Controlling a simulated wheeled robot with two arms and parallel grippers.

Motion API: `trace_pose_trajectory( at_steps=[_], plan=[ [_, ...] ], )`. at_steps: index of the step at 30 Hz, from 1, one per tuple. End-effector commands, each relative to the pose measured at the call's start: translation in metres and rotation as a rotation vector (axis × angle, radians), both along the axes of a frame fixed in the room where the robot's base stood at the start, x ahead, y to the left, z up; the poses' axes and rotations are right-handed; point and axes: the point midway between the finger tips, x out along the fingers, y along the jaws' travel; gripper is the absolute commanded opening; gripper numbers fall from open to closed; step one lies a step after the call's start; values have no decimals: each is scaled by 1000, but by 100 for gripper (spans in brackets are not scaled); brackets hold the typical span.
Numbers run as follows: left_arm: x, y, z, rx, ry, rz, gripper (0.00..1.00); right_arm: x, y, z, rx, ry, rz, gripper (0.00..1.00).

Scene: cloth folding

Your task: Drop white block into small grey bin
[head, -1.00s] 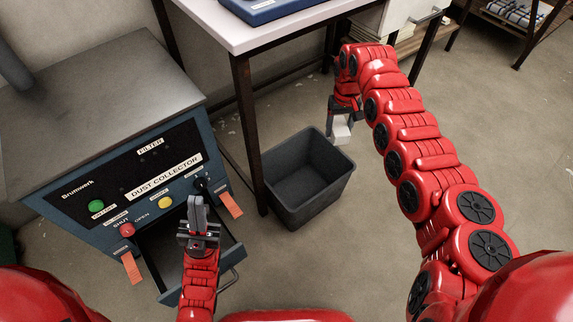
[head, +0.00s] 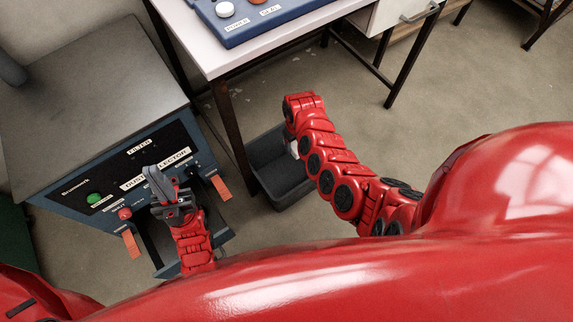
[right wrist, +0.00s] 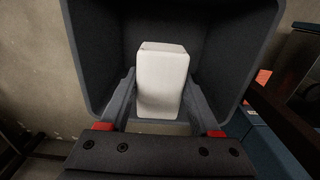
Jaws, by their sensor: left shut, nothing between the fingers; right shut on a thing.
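The white block (right wrist: 161,82) is held between the two fingers of my right gripper (right wrist: 160,98), seen in the right wrist view. Behind it is the dark inside of the small grey bin (right wrist: 98,50), so the block lines up with the bin's opening; its exact height cannot be told. In the head view the bin (head: 277,187) stands on the floor, partly covered by my right arm. Only a small part of the block (head: 294,148) shows there. My left gripper (head: 155,178) is shut and empty, in front of the dust collector.
The blue dust collector (head: 70,195) stands at the left, with an open drawer (head: 222,233) below its panel. A white-topped table (head: 205,52) with a blue control box (head: 285,22) is behind the bin. Its dark leg (head: 232,135) rises beside the bin.

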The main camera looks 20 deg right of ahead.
Motion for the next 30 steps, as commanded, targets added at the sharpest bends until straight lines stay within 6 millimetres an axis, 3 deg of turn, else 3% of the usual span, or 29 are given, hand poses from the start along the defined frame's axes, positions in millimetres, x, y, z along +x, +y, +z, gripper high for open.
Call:
trace_pose_trajectory(
  at_steps=[12,22,23,28,30],
  plan=[
    [0,0,-54,1,1,0,0,1,0,-52,2,-2,-2,12],
    [0,0,-55,1,1,0,0,1,0,-53,1,-1,-1,12],
    [0,0,-55,1,1,0,0,1,0,-53,1,-1,-1,67],
    [0,0,-55,1,1,0,0,1,0,-53,1,-1,-1,98],
    [0,0,-55,1,1,0,0,1,0,-53,1,-1,-2,99]
  ],
)
